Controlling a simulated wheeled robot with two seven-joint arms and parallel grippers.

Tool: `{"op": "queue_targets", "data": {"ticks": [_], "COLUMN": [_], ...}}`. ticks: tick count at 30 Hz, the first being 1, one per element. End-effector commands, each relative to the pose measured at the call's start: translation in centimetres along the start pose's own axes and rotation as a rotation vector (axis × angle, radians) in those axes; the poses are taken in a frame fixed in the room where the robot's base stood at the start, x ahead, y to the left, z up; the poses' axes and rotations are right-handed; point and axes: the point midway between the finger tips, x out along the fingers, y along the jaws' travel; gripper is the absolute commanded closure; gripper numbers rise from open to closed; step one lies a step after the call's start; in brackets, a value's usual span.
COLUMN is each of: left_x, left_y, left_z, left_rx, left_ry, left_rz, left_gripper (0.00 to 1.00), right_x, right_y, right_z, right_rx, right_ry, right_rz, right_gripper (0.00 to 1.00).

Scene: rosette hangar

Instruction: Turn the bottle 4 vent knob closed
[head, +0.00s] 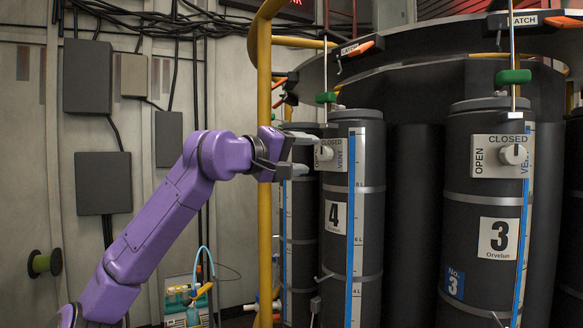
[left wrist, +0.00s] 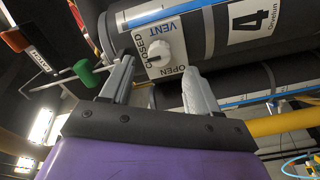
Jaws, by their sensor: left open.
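Bottle 4 (head: 340,258) is a dark upright cylinder with a white "4" label. Its white vent knob (head: 325,153) sits on a plate (head: 332,138) marked CLOSED and VENT, with the left part hidden by my gripper. My left gripper (head: 305,153) is open, close in front of the knob. In the left wrist view its two fingers (left wrist: 158,72) are spread below the knob, apart from it. My right gripper is not in view.
A yellow vertical post (head: 264,225) stands beside my left wrist. Bottle 3 (head: 485,265) with its own knob (head: 513,154) stands to the right. A green-handled rod (head: 325,98) and orange latch handles (head: 358,48) are above bottle 4. A wall with grey boxes (head: 87,77) lies left.

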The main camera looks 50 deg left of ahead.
Motion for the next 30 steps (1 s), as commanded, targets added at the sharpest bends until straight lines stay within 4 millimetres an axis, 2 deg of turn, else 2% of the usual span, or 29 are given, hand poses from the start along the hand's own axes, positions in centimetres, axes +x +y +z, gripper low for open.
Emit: {"op": "queue_targets", "data": {"ticks": [1, 3, 9, 26, 30], "left_x": [-1.1, -2.6, -4.8, -4.9, -4.9], "left_y": [-0.6, -0.6, -0.2, -0.1, 0.0], "left_z": [0.3, 0.2, 0.1, 0.0, -0.1], "left_rx": [0.000, 0.000, 0.000, -0.001, -0.112], "left_ry": [0.000, 0.000, 0.000, -0.001, 0.002], "left_rz": [0.002, 0.002, -0.001, -0.002, 0.000], "left_gripper": [0.39, 0.39, 0.39, 0.39, 0.39], "right_x": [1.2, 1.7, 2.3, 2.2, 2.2], "right_y": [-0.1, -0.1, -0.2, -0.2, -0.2], "right_z": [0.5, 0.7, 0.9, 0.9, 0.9], "right_rx": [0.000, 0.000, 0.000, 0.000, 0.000], "right_ry": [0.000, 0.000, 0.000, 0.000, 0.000], "right_rz": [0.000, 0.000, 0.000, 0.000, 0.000], "right_gripper": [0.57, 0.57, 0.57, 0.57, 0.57]}}
